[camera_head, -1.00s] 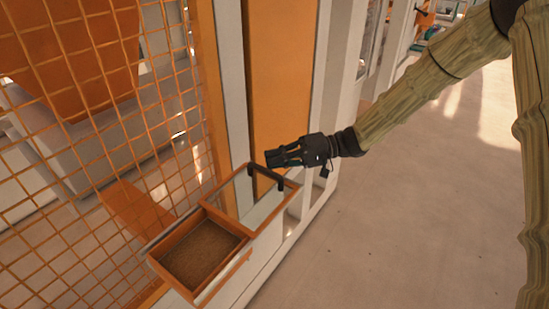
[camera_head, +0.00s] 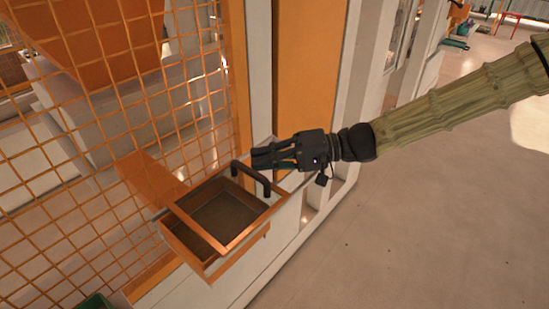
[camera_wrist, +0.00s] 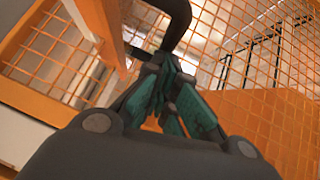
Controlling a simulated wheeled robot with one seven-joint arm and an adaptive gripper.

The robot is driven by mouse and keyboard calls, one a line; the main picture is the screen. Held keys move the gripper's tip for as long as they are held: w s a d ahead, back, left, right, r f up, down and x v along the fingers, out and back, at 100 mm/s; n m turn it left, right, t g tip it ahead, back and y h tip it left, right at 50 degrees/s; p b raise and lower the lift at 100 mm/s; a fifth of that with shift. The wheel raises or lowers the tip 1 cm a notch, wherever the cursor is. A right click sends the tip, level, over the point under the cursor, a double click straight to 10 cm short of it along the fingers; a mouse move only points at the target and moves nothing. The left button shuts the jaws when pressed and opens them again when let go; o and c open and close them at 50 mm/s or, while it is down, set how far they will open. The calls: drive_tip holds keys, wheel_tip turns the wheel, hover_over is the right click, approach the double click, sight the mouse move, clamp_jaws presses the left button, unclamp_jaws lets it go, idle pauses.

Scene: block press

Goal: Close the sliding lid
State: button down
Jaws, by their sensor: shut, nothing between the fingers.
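The sliding lid (camera_head: 228,212) is a see-through pane in an orange frame, with a black bar handle (camera_head: 252,179) standing at its back end. It covers most of the orange box (camera_head: 208,268). A strip of the box at the left shows beyond the lid's front bar. My gripper (camera_head: 256,158) is shut and empty, just behind and above the handle. In the wrist view the fingers (camera_wrist: 172,95) are close to the black handle (camera_wrist: 178,22), which curves past them at the top. I cannot tell whether they touch.
An orange wire mesh (camera_head: 90,150) stands along the left, close to the box. An orange panel (camera_head: 307,65) and white posts rise behind. The floor (camera_head: 440,210) at the right is clear. A green thing (camera_head: 95,302) shows at the bottom left edge.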

sight(249, 169)
drive_tip(key=shift+s+a+b, duration=1.05)
drive_tip(key=shift+s+a, duration=0.35)
drive_tip(key=shift+s, duration=0.2)
